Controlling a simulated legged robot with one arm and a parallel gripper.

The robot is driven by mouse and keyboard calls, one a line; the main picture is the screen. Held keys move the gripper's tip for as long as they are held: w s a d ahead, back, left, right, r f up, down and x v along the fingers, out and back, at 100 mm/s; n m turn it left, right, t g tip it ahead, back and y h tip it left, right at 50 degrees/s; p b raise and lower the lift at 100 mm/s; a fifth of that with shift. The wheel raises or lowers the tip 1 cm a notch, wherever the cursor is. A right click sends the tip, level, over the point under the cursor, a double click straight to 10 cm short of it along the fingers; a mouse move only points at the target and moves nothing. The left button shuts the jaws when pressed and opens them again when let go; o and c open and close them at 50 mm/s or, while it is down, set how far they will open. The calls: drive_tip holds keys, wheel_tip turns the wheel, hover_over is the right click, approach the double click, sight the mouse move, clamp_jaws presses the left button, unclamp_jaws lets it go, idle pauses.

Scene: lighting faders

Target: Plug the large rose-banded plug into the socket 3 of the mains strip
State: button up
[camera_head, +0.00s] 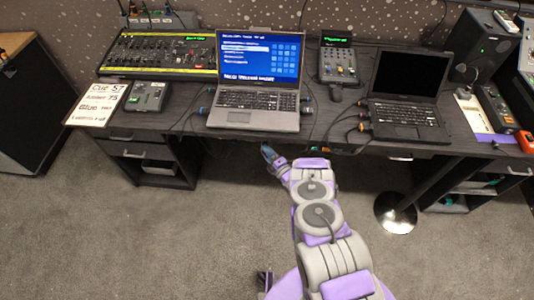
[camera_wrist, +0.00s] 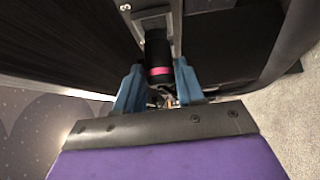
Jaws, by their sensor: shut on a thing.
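The large plug (camera_wrist: 158,52) is a black cylinder with a rose band, seen in the wrist view between the two blue fingers. My gripper (camera_wrist: 159,92) is shut on it; in the head view my gripper (camera_head: 268,153) is just in front of the desk's front edge, below the silver laptop. The plug is too small to make out in the head view.
On the dark desk (camera_head: 345,112) stand a silver laptop (camera_head: 257,88), a black laptop (camera_head: 405,95), a mixing desk (camera_head: 160,52) and small control boxes. Cables with plugs (camera_head: 362,120) lie between the laptops. A round metal base (camera_head: 396,212) stands on the carpet at right.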

drive_tip(key=shift+w+b, duration=0.3)
drive_tip(key=shift+w, duration=0.55)
idle(1.1)
drive_tip(key=shift+w+d+r, duration=0.1)
drive_tip(key=shift+w+r, duration=0.05)
drive_tip(key=shift+w, duration=0.1)
idle(1.0)
drive_tip(key=o, duration=1.2)
drive_tip(key=shift+c, duration=0.2)
drive_tip(key=v, duration=1.7)
drive_tip(key=shift+s+p, duration=0.15)
drive_tip(key=shift+p, duration=0.3)
drive_tip(key=shift+s+d+f, duration=0.1)
drive_tip(key=shift+f, duration=0.1)
